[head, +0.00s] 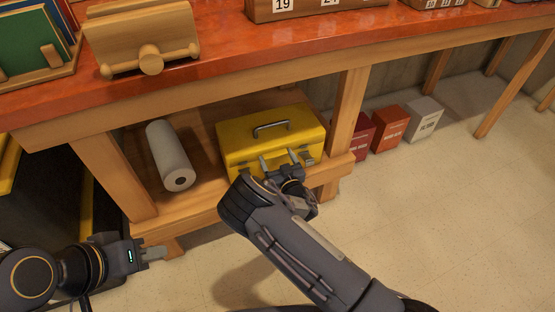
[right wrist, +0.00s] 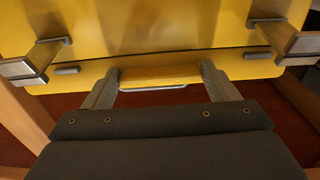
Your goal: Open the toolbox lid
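The yellow toolbox (head: 236,140) stands on the low shelf under the bench, its lid down and a grey handle (head: 271,126) on top. My right gripper (head: 279,161) is at its front edge. In the right wrist view its two fingers (right wrist: 157,88) are spread apart, with a yellow lip of the toolbox (right wrist: 158,73) between them. I cannot tell whether they touch it. Metal latches stick out at the left (right wrist: 35,62) and right (right wrist: 288,40) of the toolbox front. My left gripper (head: 154,254) is low at the left, away from the toolbox; its finger gap is unclear.
A paper roll (head: 168,152) lies on the shelf left of the toolbox. A wooden bench post (head: 346,110) stands close on the right. The red bench top (head: 225,55) overhangs the shelf. Small boxes (head: 390,128) sit on the floor beyond the post. The floor at right is clear.

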